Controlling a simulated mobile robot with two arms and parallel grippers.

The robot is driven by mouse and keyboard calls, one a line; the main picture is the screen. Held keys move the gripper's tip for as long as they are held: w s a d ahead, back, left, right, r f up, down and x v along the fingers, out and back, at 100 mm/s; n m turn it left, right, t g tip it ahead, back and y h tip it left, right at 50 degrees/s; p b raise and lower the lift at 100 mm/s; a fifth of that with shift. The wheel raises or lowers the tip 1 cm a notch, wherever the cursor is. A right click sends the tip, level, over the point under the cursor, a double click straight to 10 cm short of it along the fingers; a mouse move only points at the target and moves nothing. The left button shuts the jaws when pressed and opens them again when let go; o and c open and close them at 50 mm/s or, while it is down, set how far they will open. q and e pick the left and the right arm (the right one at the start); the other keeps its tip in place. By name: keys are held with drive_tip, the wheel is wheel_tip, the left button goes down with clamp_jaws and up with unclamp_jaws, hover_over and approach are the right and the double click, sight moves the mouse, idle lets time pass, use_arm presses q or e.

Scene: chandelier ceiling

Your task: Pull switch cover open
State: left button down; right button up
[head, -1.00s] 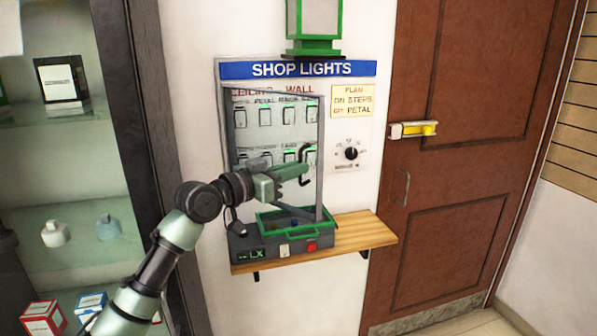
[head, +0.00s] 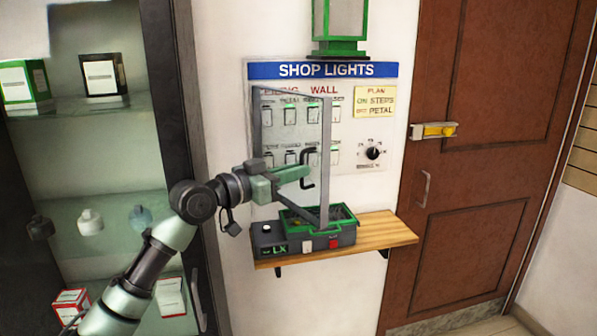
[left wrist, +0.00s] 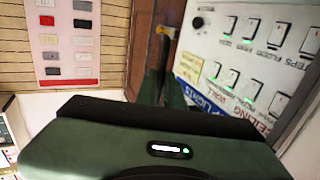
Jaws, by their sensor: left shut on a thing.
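The switch cover (head: 326,130) is a clear panel in a grey frame on the wall switch board. It stands partly swung out from the board, its right edge toward me. A dark C-shaped handle (head: 306,170) is on it near the right edge. My left gripper (head: 292,174) is at this handle, shut on it; the exact contact is hard to see. Rows of switches (head: 290,116) show behind and beside the cover. In the left wrist view the dark fingers (left wrist: 160,85) point toward the board, and the handle is not clear there. My right gripper is not in view.
A wooden shelf (head: 385,232) below the board holds a grey and green box (head: 285,238), close under the cover. A round knob (head: 373,153) is right of the cover. A glass-shelved cabinet (head: 100,190) stands left, a brown door (head: 470,200) right.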

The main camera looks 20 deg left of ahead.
use_arm(q)
drive_tip(key=c, duration=1.8)
unclamp_jaws()
drive_tip(key=shift+w+a+r, duration=0.1)
drive_tip(key=shift+a+r, duration=0.35)
drive_tip(key=shift+a, duration=0.1)
drive_tip(key=shift+o, duration=1.3)
drive_tip(key=shift+a+f, duration=0.1)
drive_tip(key=shift+a, duration=0.05)
drive_tip(key=shift+a+f, duration=0.2)
drive_tip(key=shift+d, duration=0.25)
drive_tip(key=shift+w+f, duration=0.1)
drive_tip(key=shift+f, duration=0.05)
drive_tip(key=shift+d, duration=0.1)
wheel_tip(320, 180, up, 20)
drive_tip(key=shift+b, duration=0.4)
